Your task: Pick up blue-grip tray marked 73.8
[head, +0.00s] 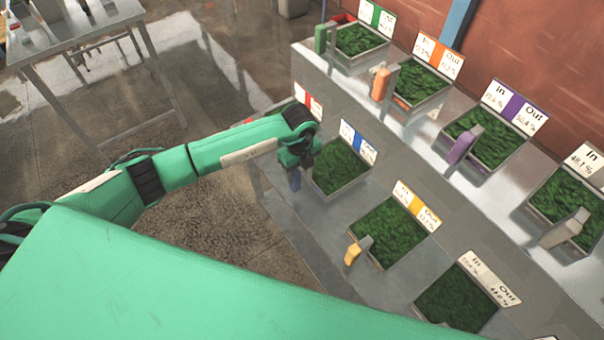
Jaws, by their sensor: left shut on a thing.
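The blue-grip tray (342,166) is a metal tray filled with green leafy material on the lower shelf. Its blue grip (296,180) sticks out at the tray's left front. Behind it stands a card with a blue stripe (358,142); its figures are too small to read. My left gripper (295,168) comes in from the left and is shut on the blue grip, hiding its upper part. The tray appears to sit level at its shelf place; I cannot tell if it is lifted. My right gripper is not in view.
A yellow-grip tray (387,232) stands to the right on the same shelf, with another tray (457,299) beyond. Green-, orange- and purple-grip trays (490,148) line the upper shelf. A red-striped card (308,101) is behind my arm. A metal table (75,30) stands far left.

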